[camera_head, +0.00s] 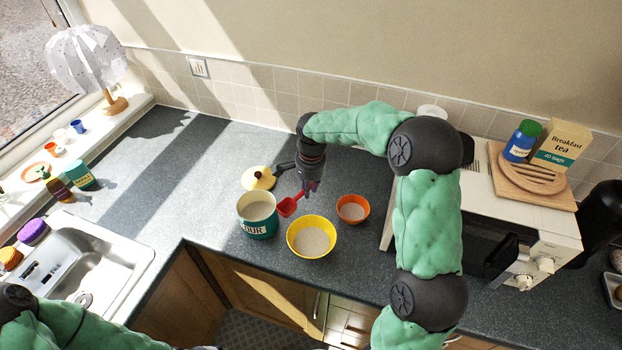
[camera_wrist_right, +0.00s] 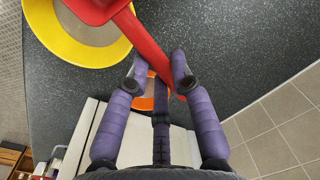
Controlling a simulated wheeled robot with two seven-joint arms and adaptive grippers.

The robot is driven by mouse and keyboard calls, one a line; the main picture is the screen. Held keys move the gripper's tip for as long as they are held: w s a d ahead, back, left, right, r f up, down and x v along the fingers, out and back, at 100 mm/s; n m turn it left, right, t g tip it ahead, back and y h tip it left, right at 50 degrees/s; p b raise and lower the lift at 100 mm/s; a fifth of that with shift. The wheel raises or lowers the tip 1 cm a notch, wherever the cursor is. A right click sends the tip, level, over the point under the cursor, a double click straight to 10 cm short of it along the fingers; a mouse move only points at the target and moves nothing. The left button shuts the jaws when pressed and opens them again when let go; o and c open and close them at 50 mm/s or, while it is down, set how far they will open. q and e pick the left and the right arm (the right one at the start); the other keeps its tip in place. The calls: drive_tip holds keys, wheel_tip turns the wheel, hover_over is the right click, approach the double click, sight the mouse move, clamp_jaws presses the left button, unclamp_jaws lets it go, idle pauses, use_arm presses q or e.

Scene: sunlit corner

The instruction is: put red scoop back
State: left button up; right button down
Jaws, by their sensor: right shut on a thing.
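The red scoop (camera_head: 287,207) is held by its handle in my right gripper (camera_head: 308,186), above the counter between the flour canister and the bowls. In the right wrist view, the scoop's red handle (camera_wrist_right: 148,45) runs between the fingertips (camera_wrist_right: 159,72). The teal flour canister (camera_head: 258,229) stands open to the left of the scoop, with pale contents. My left gripper is out of view.
A yellow bowl (camera_head: 312,253) with pale contents stands in front of the scoop, and a smaller orange bowl (camera_head: 352,221) stands to its right. A microwave (camera_head: 555,245) bounds the right side. A sink (camera_head: 110,265) is at left. The counter (camera_head: 190,165) behind the sink is mostly clear.

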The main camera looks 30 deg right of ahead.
drive_tip(key=w+d+f, duration=0.4)
drive_tip(key=w, duration=0.1)
drive_tip(key=w+d+f, duration=0.5)
drive_tip(key=shift+d, duration=0.15)
drive_tip(key=shift+w+d+f, duration=0.2)
drive_tip(key=shift+f, duration=1.65)
drive_tip(key=shift+f, duration=0.15)
drive_tip(key=c, duration=1.1)
unclamp_jaws()
